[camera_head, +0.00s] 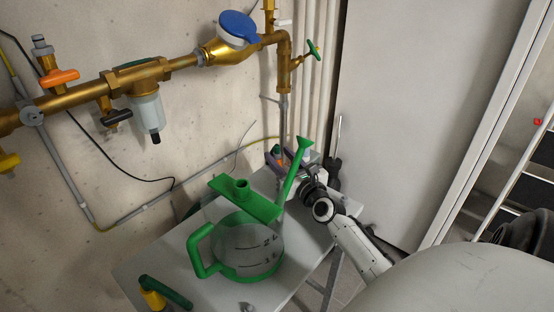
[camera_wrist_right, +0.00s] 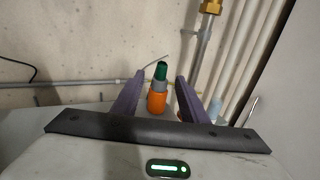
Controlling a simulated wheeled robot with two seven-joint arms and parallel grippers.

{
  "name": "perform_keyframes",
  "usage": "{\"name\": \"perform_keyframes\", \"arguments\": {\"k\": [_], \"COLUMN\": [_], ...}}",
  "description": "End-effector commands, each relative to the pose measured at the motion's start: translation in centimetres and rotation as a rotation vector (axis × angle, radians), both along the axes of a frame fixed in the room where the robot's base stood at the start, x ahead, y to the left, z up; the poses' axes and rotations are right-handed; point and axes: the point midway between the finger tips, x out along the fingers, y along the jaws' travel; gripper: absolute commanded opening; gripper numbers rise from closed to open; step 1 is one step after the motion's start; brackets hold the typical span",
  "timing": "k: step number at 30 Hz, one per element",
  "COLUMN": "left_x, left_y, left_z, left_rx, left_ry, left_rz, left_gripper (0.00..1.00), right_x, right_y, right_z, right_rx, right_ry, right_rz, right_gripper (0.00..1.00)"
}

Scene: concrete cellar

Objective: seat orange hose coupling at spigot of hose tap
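The orange hose coupling (camera_wrist_right: 157,101), with a grey collar and a dark green top, stands upright between the purple fingers of my right gripper (camera_wrist_right: 158,98) in the right wrist view. Gaps show on both sides of it, so the gripper is open around it. In the head view a little of the coupling (camera_head: 276,150) shows at the purple fingers of the right gripper (camera_head: 277,158), behind the watering can's spout. A tap with a green handle (camera_head: 313,50) sits on the brass pipework above. I cannot tell which outlet is the spigot. My left gripper is not in view.
A transparent watering can (camera_head: 250,250) with green trim stands on the grey table (camera_head: 135,265), close to my right arm. A green piece with a yellow end (camera_head: 165,293) lies at the front left. A grey vertical pipe (camera_wrist_right: 202,55) rises behind the gripper.

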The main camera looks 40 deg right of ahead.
Motion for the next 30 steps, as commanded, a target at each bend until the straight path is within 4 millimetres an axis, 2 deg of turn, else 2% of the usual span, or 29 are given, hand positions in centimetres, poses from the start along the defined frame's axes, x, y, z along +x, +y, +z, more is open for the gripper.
{"name": "perform_keyframes", "arguments": {"k": [8, 15, 24, 30], "left_x": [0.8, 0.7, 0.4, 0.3], "left_y": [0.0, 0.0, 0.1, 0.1], "left_z": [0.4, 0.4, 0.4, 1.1], "left_rx": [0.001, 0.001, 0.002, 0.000], "left_ry": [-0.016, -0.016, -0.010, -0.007], "left_rz": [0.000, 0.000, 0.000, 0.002], "left_gripper": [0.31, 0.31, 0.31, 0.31], "right_x": [0.3, 0.3, 0.3, 0.3], "right_y": [-0.1, -0.1, -0.1, -0.1], "right_z": [0.0, 0.0, 0.2, 1.8], "right_rx": [-0.001, 0.000, 0.000, 0.002], "right_ry": [0.000, 0.000, -0.001, -0.004], "right_rz": [0.000, 0.000, 0.000, -0.002], "right_gripper": [0.38, 0.00, 0.00, 0.00]}}
